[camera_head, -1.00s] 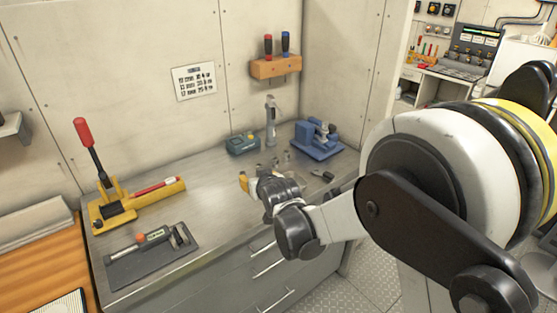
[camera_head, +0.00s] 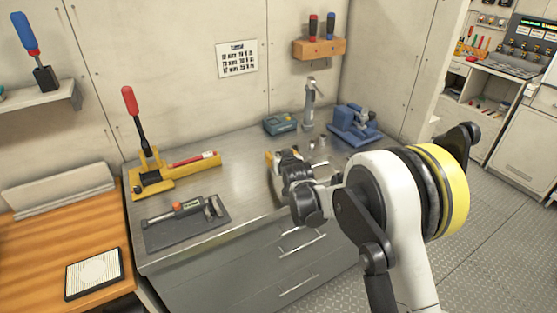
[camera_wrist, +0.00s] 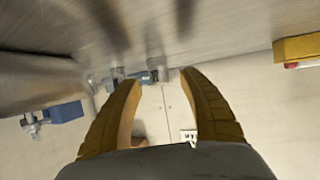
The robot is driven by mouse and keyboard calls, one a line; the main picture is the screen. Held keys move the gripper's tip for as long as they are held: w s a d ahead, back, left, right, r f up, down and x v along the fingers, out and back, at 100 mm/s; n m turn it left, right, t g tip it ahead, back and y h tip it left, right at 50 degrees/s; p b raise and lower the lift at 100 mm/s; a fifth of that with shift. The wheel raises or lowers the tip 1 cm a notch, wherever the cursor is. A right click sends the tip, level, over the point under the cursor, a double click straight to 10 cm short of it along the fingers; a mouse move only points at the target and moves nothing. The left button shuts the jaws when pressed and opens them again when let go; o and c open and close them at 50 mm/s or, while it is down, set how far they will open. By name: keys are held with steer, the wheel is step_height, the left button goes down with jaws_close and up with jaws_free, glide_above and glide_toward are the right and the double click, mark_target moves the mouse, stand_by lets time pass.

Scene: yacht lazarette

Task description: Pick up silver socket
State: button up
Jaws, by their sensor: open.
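My gripper (camera_wrist: 160,80) is open and empty, its two yellow fingers spread in the wrist view, which is upside down. In the head view my gripper (camera_head: 270,158) is low over the grey metal workbench (camera_head: 240,175); its fingers are partly hidden by the wrist. Small silver pieces (camera_head: 322,143), apparently sockets, stand on the bench just right of my gripper. A large blurred metallic shape (camera_wrist: 35,82) at the left of the wrist view, outside the fingers, may be the silver socket close up; I cannot tell for sure.
A teal box (camera_head: 280,123), a grey upright tool (camera_head: 310,105) and a blue vise (camera_head: 354,126) stand behind. A yellow lever tool (camera_head: 170,178) and a dark tray with a torque tool (camera_head: 187,222) lie to the left.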

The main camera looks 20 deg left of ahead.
steer(key=shift+x, duration=0.9)
jaws_close()
steer(key=shift+r, duration=0.1)
